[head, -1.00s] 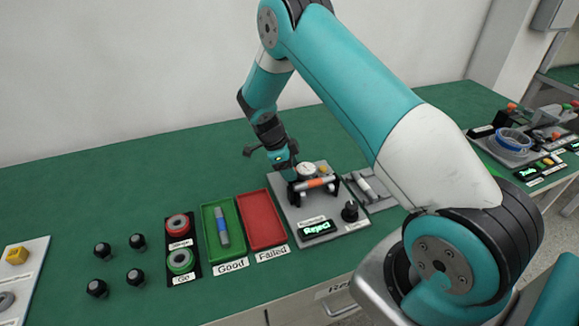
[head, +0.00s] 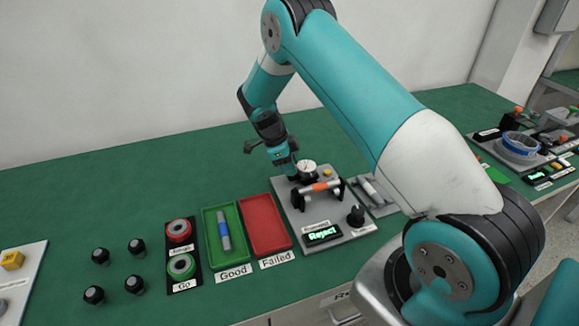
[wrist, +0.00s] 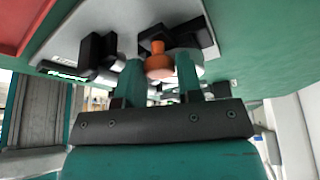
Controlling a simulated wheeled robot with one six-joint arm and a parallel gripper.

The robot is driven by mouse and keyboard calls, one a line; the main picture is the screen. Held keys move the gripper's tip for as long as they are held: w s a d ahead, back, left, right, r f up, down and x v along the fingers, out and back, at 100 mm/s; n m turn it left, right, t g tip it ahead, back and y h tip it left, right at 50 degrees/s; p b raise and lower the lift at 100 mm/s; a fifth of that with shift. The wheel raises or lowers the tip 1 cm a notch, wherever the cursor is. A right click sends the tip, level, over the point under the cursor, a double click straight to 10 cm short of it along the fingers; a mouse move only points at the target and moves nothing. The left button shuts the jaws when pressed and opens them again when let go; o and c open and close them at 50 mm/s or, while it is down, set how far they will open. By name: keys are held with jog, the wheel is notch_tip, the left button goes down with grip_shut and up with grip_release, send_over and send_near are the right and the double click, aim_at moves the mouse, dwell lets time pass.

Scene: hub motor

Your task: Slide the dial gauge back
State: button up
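The dial gauge (head: 307,168) has a round white face and stands at the back of a grey fixture plate (head: 291,212). A grey shaft with an orange band (head: 320,187) lies across black supports in front of it. My gripper (head: 291,174) is at the left of the gauge, partly hidden in the head view. In the wrist view, the fingers of my gripper (wrist: 161,75) stand close on both sides of an orange knob (wrist: 158,64), seemingly the gauge's, and look closed on it.
A display reading "Reject" (head: 323,234) and a black knob (head: 355,216) are at the plate's front. A green tray (head: 234,261) holding a shaft and an empty red tray (head: 266,226) lie to the left. Another shaft rests in a grey holder (head: 380,207) to the right.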

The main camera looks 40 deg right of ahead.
jog(key=o, duration=0.3)
jog(key=shift+w, duration=0.3)
jog(key=shift+o, duration=0.4)
jog(key=shift+s, duration=0.1)
jog(key=shift+r, duration=0.1)
jog(key=b+v, duration=0.1)
jog(key=v, duration=1.6)
jog(key=shift+r, duration=0.15)
